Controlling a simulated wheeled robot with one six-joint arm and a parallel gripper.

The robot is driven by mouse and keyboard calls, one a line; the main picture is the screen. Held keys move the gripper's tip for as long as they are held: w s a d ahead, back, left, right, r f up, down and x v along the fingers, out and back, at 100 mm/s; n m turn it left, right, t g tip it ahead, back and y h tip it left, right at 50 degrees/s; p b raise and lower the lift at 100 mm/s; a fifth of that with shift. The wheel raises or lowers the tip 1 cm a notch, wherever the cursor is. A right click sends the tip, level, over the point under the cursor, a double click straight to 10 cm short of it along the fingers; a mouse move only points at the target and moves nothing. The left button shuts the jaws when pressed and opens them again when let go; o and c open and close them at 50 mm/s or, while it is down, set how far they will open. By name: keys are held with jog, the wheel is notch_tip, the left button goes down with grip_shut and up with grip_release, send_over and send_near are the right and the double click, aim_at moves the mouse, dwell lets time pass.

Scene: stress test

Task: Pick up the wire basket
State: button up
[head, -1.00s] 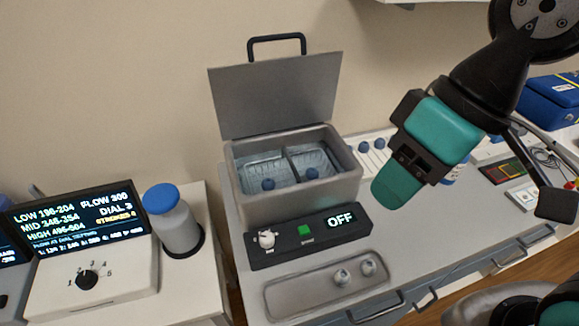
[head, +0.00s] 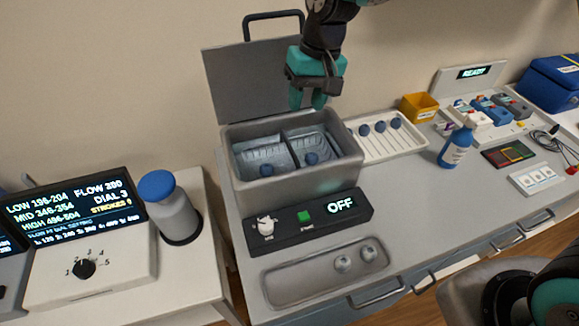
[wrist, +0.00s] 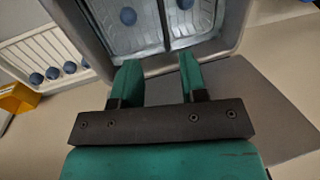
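An open grey tank (head: 300,178) holds two pale wire baskets, left (head: 255,157) and right (head: 318,144), parted by a dark divider. My gripper (head: 308,104) is above the tank's back edge, in front of the raised lid (head: 245,90). In the wrist view its two teal fingers (wrist: 160,75) are apart with nothing between them. Both baskets show past the fingertips in that view, one at left (wrist: 120,35) and one at right (wrist: 200,20).
A black control panel (head: 285,225) reading OFF and a shallow tray (head: 295,287) sit in front of the tank. A white rack (head: 380,148) with several blue balls, a yellow bin (head: 419,107) and a blue bottle (head: 456,147) stand to its right.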

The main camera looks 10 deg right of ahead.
aim_at(292, 150)
jog(key=a+f+p, duration=0.1)
jog(key=f, duration=0.3)
jog(key=f+p, duration=0.2)
jog(key=f, duration=0.2)
jog(key=s+a+f+p, duration=0.1)
jog(key=f, duration=0.3)
jog(key=shift+a, duration=0.35)
jog(key=shift+w+a+f, duration=0.1)
jog(key=shift+f, duration=0.55)
grip_shut()
